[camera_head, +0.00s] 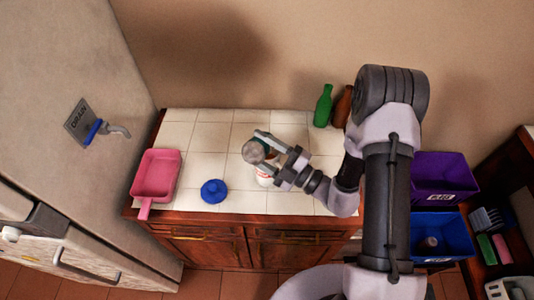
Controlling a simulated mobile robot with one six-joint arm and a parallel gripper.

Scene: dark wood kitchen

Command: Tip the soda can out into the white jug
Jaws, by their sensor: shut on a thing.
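The soda can (253,151) is at the end of my gripper (262,152), above the tiled counter. Its round grey end faces the camera, and a little teal shows behind it. My gripper is shut on the can, reaching in from the right with one finger on each side. A white thing with a red mark, which looks like the white jug (265,179), stands just below the can in the picture. The can and gripper hide much of it. I cannot tell the can's exact tilt, or whether it touches the jug.
A pink pan (156,173) and a blue lid-like thing (213,191) lie on the counter's left part. Green (323,106) and brown (343,107) bottles stand at the back right. Purple (444,177) and blue (437,236) bins are right of the counter.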

